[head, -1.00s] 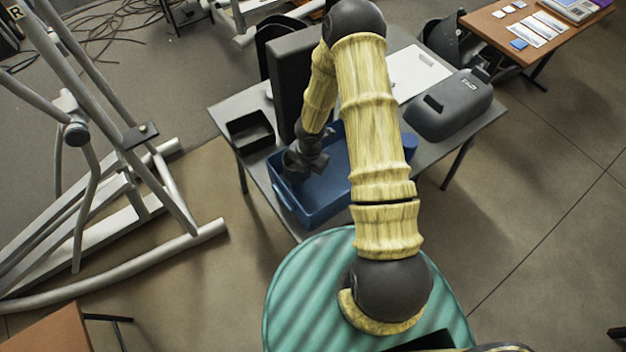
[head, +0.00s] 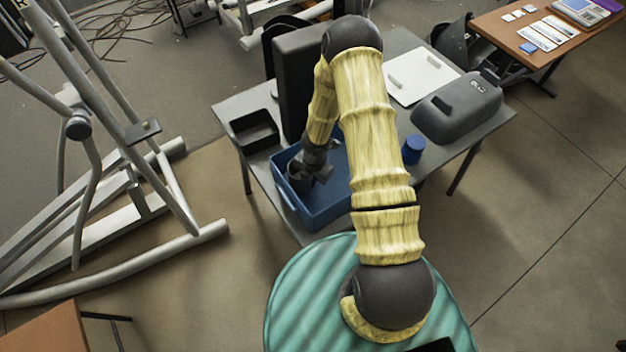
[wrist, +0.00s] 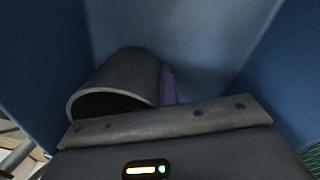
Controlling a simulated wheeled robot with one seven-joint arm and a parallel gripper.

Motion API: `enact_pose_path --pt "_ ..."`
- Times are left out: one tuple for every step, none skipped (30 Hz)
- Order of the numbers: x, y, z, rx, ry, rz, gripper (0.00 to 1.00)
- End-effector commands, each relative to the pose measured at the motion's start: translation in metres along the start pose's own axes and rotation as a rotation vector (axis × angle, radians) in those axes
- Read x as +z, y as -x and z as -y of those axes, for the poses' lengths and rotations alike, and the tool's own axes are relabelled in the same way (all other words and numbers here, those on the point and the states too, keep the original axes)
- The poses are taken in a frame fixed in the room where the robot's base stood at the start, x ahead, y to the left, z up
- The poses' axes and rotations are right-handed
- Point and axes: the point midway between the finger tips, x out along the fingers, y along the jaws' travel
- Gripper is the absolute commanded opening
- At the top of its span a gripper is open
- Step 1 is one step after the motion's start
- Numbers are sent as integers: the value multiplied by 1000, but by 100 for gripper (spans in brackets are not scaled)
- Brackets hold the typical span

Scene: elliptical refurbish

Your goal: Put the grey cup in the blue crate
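The blue crate (head: 312,219) stands on the grey table, and its walls surround the wrist view (wrist: 215,45). My gripper (head: 312,176) reaches down inside the crate, near its left end. The grey cup (head: 296,180) is inside the crate walls at my gripper. In the wrist view the grey cup (wrist: 125,80) is tilted, its open mouth towards the camera, just beyond the gripper body. A narrow purple strip (wrist: 168,85) shows beside it. My fingertips are hidden, so I cannot tell whether they grip the cup or whether it touches the crate floor.
A black open tray (head: 254,130) and a dark upright panel (head: 297,85) are beside the crate. A blue cylinder (head: 413,149), a grey case (head: 457,108) and a whiteboard (head: 420,76) are on the table's right. An exercise machine (head: 130,190) stands left.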

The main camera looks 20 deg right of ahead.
Motion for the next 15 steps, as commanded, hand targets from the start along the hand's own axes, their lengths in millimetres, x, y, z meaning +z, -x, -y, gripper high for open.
enact_pose_path --pt "0 0 0 0 0 0 0" --pt "0 -1 0 0 0 0 0" --pt "0 -3 0 0 0 0 0" --pt "0 -3 0 0 1 0 0" --pt "0 -3 0 0 1 0 4" --pt "0 -2 0 0 1 0 12" --pt "0 -2 0 0 1 0 18" --pt "0 -2 0 0 1 0 24" --pt "0 -2 0 0 1 0 25" --pt "0 -2 0 0 1 0 25" --pt "0 -2 0 0 1 0 25" --pt "0 -2 0 0 0 0 25" --pt "0 -2 0 0 0 0 25" --pt "0 -2 0 0 0 0 25" --pt "0 -2 0 0 0 0 25"
